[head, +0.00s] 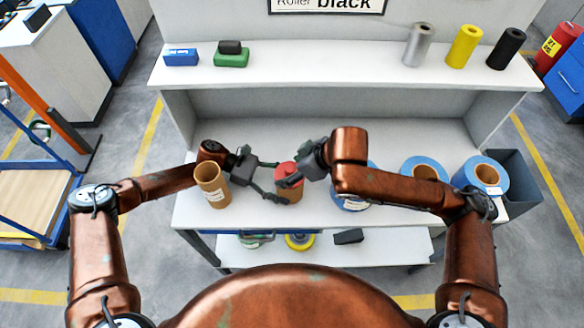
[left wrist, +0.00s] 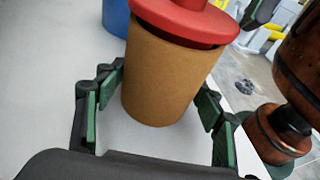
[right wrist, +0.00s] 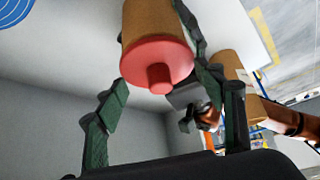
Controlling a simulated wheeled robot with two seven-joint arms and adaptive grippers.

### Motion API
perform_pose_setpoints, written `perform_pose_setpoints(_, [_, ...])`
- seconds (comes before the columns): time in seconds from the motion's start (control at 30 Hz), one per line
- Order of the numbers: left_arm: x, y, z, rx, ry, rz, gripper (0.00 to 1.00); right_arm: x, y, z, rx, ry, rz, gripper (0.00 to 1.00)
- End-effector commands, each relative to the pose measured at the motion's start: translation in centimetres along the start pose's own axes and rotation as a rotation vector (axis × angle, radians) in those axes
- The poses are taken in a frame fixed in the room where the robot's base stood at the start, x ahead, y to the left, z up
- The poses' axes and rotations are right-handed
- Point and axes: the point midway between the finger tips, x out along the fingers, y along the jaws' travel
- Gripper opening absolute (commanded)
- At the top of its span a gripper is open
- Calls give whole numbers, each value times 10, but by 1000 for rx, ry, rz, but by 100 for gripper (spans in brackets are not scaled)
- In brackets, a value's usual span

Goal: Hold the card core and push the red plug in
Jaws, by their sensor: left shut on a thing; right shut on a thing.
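The brown card core (head: 291,194) stands upright near the middle of the bench. The red plug (head: 286,169), a flange with a knob, sits at its top end. The left wrist view shows the core (left wrist: 165,80) between the fingers of my left gripper (left wrist: 158,95), which is shut on it. In that view a dark gap shows under the flange of the plug (left wrist: 185,22). My right gripper (head: 288,181) is at the plug from the right, shut on it. The right wrist view shows the plug (right wrist: 150,62) between its fingers; the exact contact is unclear.
Another card core (head: 212,186) with a label stands to the left. Blue rolls (head: 480,176) stand to the right, one partly behind my right arm. A dark bin (head: 516,182) is at the right end. Grey, yellow and black rolls (head: 465,46) stand on the upper shelf.

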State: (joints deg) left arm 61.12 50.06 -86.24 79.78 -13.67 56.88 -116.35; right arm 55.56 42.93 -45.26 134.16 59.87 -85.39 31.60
Motion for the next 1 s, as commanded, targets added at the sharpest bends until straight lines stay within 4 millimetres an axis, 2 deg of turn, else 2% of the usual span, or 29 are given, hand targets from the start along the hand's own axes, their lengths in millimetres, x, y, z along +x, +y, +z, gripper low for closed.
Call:
perform_pose_setpoints(0.33, [0,0,0,0,0,0,49,7,0,5,0,-1,-1,38])
perform_pose_setpoints(0.37, [0,0,0,0,0,0,49,7,0,5,0,0,0,64])
perform_pose_setpoints(0.63, [0,0,0,0,0,0,49,7,0,4,0,0,0,82])
perform_pose_setpoints(1.0, [0,0,0,0,0,0,49,3,0,4,-1,1,1,83])
